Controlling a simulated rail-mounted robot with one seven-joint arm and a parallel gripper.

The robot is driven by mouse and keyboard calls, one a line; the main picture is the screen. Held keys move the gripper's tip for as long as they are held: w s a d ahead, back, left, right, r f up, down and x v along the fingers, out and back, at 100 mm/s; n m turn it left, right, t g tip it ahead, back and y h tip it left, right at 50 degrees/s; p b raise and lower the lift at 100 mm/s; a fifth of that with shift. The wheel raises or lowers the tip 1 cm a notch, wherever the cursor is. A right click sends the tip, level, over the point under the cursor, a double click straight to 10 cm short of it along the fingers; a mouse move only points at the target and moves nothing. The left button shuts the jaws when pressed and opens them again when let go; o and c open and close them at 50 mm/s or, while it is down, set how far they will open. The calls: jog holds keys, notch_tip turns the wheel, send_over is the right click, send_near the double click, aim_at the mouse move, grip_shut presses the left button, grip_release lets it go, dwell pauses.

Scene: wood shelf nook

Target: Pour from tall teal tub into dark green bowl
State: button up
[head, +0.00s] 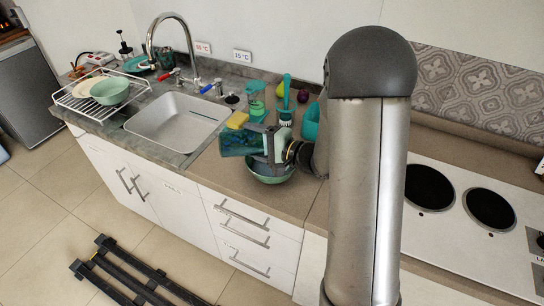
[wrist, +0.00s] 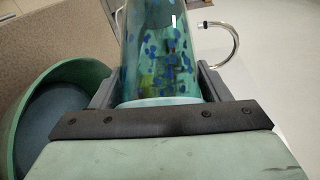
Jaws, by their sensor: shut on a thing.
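My gripper (head: 264,143) is shut on a teal, see-through tub with blue blotches (head: 236,143). The tub is tipped nearly onto its side and reaches left from the jaws in the head view. In the wrist view the tub (wrist: 158,50) sits between the two fingers. The green bowl (head: 268,179) stands on the counter below my gripper, partly hidden by it. The wrist view shows the bowl's rim (wrist: 92,75) at the left, apart from the tub, with a dark bluish inside. I cannot tell whether anything is flowing out.
A yellow sponge (head: 237,120) lies behind the tub. A green cup (head: 256,101), a teal-handled brush (head: 287,98) and another teal container (head: 311,122) stand behind my gripper. The sink (head: 178,122) is left, with a dish rack (head: 82,104) beyond. The hob (head: 460,205) is right.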

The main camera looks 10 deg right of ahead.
jog(key=shift+d+r+m+t+y+p, duration=0.25)
jog(key=shift+r+m+t+y+p, duration=0.15)
jog(key=shift+r, duration=0.3)
dwell(0.4)
